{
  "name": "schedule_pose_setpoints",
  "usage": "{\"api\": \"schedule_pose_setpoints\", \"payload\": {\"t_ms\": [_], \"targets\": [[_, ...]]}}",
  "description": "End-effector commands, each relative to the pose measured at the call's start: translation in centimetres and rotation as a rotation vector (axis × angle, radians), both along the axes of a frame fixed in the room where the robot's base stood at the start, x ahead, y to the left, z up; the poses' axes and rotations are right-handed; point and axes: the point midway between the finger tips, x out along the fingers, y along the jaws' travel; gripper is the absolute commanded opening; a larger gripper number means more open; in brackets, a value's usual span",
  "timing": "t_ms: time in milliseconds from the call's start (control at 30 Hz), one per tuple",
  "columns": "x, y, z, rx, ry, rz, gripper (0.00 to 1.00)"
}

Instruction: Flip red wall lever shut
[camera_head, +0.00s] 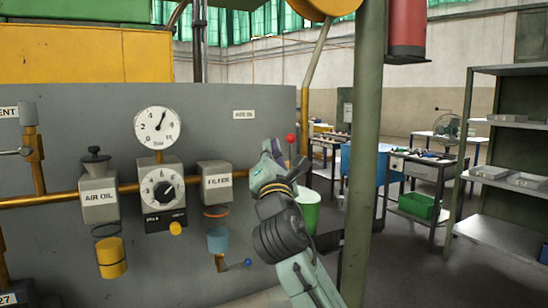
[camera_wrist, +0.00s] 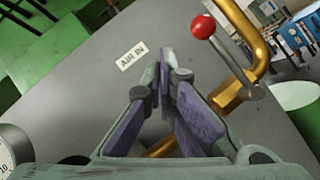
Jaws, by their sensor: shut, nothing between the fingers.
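The red lever knob (camera_wrist: 203,26) sits on a thin metal rod in the wrist view. The rod slants down and right to a brass valve body (camera_wrist: 228,97) on the brass pipe (camera_wrist: 254,40). In the head view the red knob (camera_head: 291,138) shows just right of my gripper (camera_head: 272,148), which hides the valve and much of the pipe there. My gripper (camera_wrist: 163,65) is shut and empty in the wrist view. Its fingertips are left of and below the knob, apart from it in the picture. I cannot tell the depth gap.
An AIR IN label (camera_wrist: 131,55) is on the grey panel (camera_head: 220,130). A pressure gauge (camera_head: 158,127), a regulator (camera_head: 163,195) and a filter (camera_head: 216,190) stand left of my arm. A green post (camera_head: 366,150) rises to the right. A green bin (camera_head: 309,208) is behind my wrist.

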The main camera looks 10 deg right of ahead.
Motion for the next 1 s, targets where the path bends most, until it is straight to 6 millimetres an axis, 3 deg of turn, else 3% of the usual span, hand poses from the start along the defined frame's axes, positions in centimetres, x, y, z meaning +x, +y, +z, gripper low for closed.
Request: {"api": "schedule_pose_setpoints", "payload": {"t_ms": [67,300,500,1000], "targets": [[-0.1,0.5,-0.1,-0.002,-0.003,0.001,0.0],[-5.9,2.1,-0.2,-0.003,-0.003,0.001,0.0],[-8.6,2.9,-0.1,-0.002,-0.002,0.002,0.0],[-9.4,3.1,0.0,-0.001,-0.001,0.0,0.0]]}}
